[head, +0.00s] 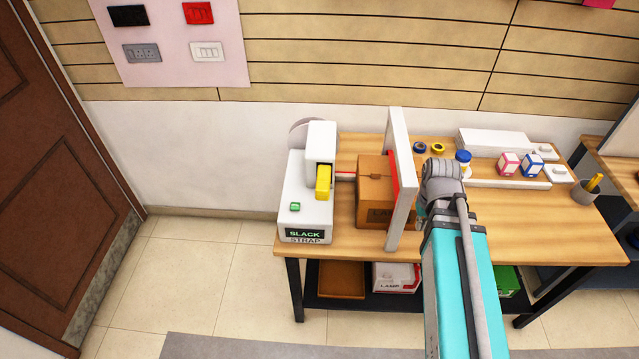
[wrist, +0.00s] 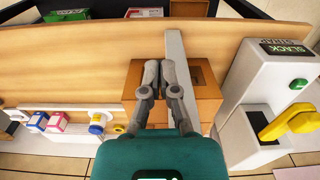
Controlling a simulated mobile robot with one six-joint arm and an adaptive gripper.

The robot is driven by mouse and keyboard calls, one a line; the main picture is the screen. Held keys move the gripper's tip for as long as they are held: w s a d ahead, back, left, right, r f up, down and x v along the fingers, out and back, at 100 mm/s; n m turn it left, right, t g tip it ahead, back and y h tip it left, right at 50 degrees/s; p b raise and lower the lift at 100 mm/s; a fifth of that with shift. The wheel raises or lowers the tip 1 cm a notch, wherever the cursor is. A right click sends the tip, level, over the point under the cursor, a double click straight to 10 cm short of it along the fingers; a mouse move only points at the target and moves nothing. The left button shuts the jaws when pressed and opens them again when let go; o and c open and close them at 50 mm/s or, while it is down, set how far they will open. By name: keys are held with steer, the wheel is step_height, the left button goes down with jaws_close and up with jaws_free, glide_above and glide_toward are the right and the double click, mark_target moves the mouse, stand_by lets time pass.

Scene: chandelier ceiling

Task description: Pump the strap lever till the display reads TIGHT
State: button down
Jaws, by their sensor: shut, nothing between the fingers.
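The white strap machine (head: 292,205) stands at the left end of the wooden table. Its display (head: 304,234) reads SLACK, with STRAP printed below. My gripper (wrist: 160,68) is shut and empty, seen in front of the box in the wrist view and well apart from the lever. In the head view my arm hides it.
A white upright frame (head: 400,170) stands beside the box, between machine and my arm. A green button (head: 295,207) sits on the machine. Small boxes (head: 509,163), tape rolls and a pen cup (head: 587,192) occupy the table's right. A lower shelf holds boxes.

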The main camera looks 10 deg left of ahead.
steer(key=w+a+r+n+p, duration=0.3)
steer(key=a+r+n+p, duration=0.15)
steer(key=a, duration=0.25)
steer(key=w+a+r+n+p, duration=0.4)
steer(key=a+r+n, duration=0.1)
steer(key=a, duration=0.3)
step_height(320, 180, up, 6)
steer(key=n+p, duration=0.6)
steer(key=n, duration=0.2)
glide_above(322, 186)
steer(key=shift+f, duration=0.2)
steer(key=shift+f, duration=0.1)
step_height(322, 186, down, 14)
steer(key=b, duration=1.4)
